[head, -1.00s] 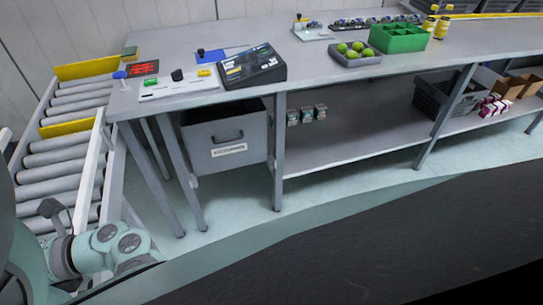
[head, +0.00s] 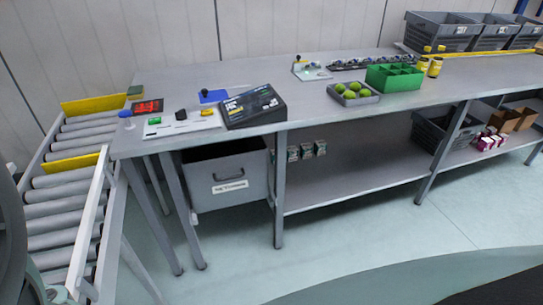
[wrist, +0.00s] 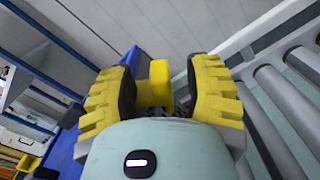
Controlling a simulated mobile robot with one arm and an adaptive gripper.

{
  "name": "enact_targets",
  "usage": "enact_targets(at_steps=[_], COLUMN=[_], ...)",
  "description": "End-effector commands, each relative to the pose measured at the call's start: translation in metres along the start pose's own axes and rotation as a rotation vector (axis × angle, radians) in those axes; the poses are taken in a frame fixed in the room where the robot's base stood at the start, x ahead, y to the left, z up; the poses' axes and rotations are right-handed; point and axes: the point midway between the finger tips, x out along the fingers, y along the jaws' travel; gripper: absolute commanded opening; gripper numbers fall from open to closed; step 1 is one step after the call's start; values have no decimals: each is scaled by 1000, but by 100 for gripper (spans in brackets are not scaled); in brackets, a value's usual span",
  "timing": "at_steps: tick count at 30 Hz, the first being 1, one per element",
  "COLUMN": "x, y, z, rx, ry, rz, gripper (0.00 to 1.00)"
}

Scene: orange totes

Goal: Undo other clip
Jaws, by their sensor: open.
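I cannot make out a clip for certain in either view. My gripper (wrist: 163,82) shows in the wrist view with its two ribbed yellow fingers spread apart and dark pads facing inward. A yellow block (wrist: 160,74) shows between the fingers; I cannot tell whether it touches them or is part of the gripper. No orange tote is in view. On the bench in the head view lies a white board (head: 182,124) with small black, green and yellow parts. A small plate with an upright fitting (head: 311,70) stands farther back.
The grey workbench (head: 330,120) carries a black box (head: 253,106), a tray of green balls (head: 353,94) and a green divided bin (head: 395,77). A grey drawer (head: 228,178) hangs below. A roller conveyor (head: 68,195) with yellow bars stands left. The floor in front is clear.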

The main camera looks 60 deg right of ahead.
Motion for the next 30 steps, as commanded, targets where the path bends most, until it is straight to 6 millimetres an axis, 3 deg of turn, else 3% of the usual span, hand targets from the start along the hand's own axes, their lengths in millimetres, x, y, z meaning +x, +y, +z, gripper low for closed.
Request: enact_targets(at_steps=[3,9,20,21,30], x=[16,31,34,34,34], y=[2,2,1,1,1], z=[-1,-1,-1,-1,-1], rx=[1,1,1,1,1], ry=[3,2,2,2,2], rz=[8,7,3,3,3], gripper=[50,50,50,55,24])
